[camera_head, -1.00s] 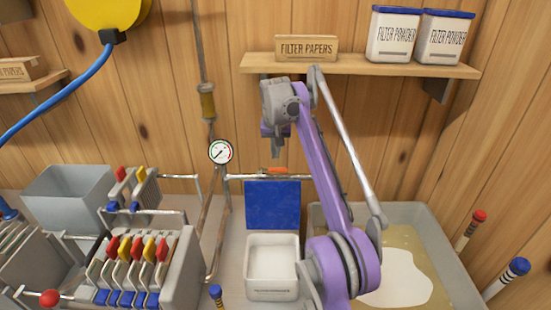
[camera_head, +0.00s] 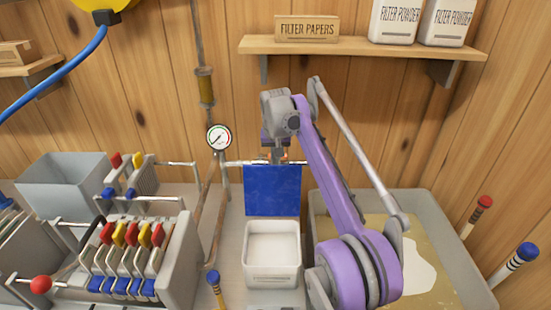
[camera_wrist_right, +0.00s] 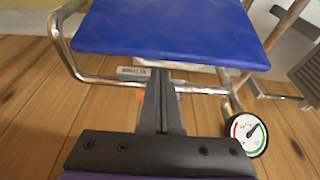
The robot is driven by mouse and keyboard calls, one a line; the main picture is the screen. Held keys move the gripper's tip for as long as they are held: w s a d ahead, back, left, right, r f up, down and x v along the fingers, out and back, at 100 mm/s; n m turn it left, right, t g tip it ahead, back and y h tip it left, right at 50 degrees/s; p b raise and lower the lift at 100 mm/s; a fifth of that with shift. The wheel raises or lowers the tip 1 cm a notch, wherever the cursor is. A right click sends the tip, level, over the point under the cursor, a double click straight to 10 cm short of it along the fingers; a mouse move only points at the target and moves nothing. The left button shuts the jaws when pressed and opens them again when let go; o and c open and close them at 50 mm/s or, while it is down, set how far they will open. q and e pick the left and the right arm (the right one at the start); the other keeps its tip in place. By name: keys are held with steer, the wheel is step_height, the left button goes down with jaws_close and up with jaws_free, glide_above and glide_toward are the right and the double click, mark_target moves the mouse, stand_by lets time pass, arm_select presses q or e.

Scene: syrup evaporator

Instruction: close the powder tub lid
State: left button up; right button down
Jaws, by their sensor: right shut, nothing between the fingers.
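The powder tub (camera_head: 272,262) is a white square box on the counter, with white powder inside. Its blue lid (camera_head: 272,190) stands upright at the tub's back edge, so the tub is open. My right gripper (camera_head: 278,155) is behind the lid's top edge, shut and empty, pointing down. In the right wrist view the shut fingers (camera_wrist_right: 160,85) are just short of the lid (camera_wrist_right: 170,30); I cannot tell whether they touch it. My left gripper is not in view.
A pressure gauge (camera_head: 219,137) and metal pipes are close to my right gripper. A filter press (camera_head: 130,255) with coloured handles stands left of the tub. A grey tray (camera_head: 440,205) lies right. A wooden shelf (camera_head: 360,48) hangs above.

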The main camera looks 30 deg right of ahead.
steer(key=shift+s+a, duration=0.1)
steer(key=shift+s, duration=0.05)
steer(key=shift+s+a+r+t+b, duration=0.2)
steer(key=shift+s+r+t+b, duration=0.1)
steer(key=shift+s+b, duration=0.2)
